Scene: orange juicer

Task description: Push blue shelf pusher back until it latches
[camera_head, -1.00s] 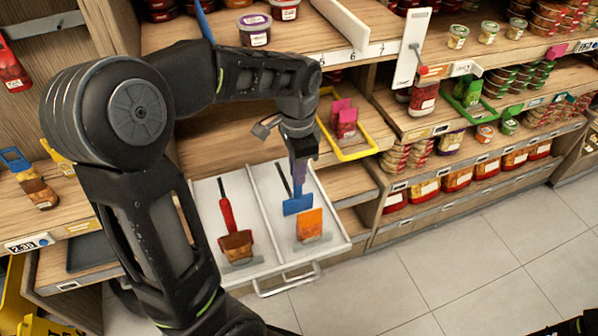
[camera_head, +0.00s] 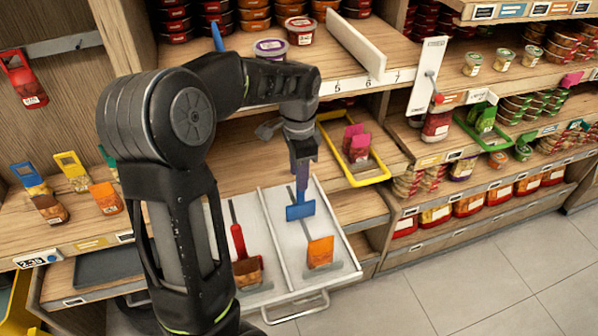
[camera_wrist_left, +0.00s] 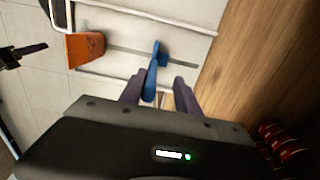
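The blue shelf pusher (camera_head: 301,211) stands upright in the right lane of a pulled-out white tray (camera_head: 354,264), well behind an orange pack (camera_head: 320,252). My left gripper (camera_head: 302,172) reaches down over it from behind. In the left wrist view, its purple fingers (camera_wrist_left: 159,90) are apart, with the blue pusher (camera_wrist_left: 152,72) between or just beyond them, nearer the left finger. I cannot tell whether they touch. A dark, slim part (camera_wrist_left: 24,55) at the left edge of that view may be my right gripper; its opening is unclear.
A red pusher (camera_head: 237,238) stands in the left lane behind a brown pack (camera_head: 247,273). A yellow-framed tray (camera_head: 384,175) sits on the shelf to the right. The tray's front handle (camera_head: 297,308) sticks out over open floor.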

